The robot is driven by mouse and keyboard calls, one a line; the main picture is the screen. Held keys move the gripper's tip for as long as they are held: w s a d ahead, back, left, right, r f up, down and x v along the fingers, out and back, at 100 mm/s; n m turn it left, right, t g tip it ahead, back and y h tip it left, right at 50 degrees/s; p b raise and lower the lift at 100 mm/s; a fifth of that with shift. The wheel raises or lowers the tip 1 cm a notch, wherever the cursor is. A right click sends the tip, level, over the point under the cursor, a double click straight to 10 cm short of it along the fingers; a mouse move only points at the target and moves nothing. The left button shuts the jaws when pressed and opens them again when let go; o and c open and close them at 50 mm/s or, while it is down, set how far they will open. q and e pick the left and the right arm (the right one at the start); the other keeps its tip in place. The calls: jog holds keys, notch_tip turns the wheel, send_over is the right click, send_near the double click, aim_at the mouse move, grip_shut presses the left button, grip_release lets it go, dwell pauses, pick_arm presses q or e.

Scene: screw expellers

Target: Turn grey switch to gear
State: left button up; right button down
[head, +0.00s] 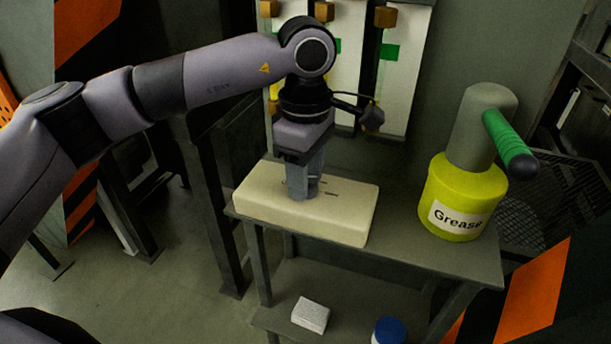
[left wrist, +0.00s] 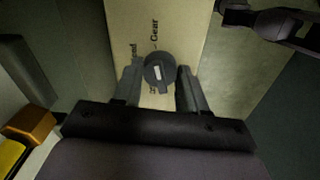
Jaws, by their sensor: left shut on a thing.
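The grey switch (left wrist: 158,70) is a round knob with a small white mark, on top of a cream box (head: 340,215). In the left wrist view the box (left wrist: 185,25) carries the printed word "Gear" just beyond the knob and a second, partly hidden word to its left. My left gripper (head: 302,193) points down onto the box top. It also shows in the left wrist view (left wrist: 158,80), its fingers on either side of the knob, shut on it. In the head view the fingers mostly hide the switch. My right gripper is not in view.
The box stands on a grey table (head: 405,255). A yellow grease container (head: 460,200) with a green handle stands to its right. White panels (head: 405,80) with brown knobs are behind. A white block (head: 310,315) and a blue-topped object (head: 389,331) are on the lower shelf.

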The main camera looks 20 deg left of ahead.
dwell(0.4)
pick_arm(q)
jog(key=o, duration=1.1)
jog(key=shift+c, duration=0.2)
jog(key=shift+r, duration=3.6)
